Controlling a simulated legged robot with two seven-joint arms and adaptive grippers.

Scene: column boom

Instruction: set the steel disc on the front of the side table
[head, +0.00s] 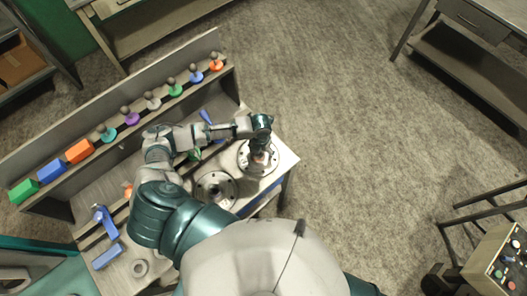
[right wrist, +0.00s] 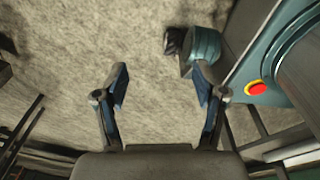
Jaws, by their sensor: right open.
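Two round steel discs lie on the bench (head: 284,160) at the left. One steel disc (head: 244,168) is near the bench's right corner; the other flanged disc (head: 203,190) lies to its lower left. My left gripper (head: 260,152) points down over the middle of the disc near the corner. Its fingers are mostly hidden, so I cannot tell whether they grip it. My right gripper (right wrist: 160,88) is open and empty above bare floor in the right wrist view. A grey table (head: 474,42) stands at the upper right; I cannot tell if it is the side table.
A shelf (head: 130,136) with coloured knobs and blocks runs along the bench's back. Blue tools (head: 104,222) and a small ring (head: 139,267) lie on the bench. A control box (head: 502,262) stands at lower right. Open floor (head: 365,130) fills the middle.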

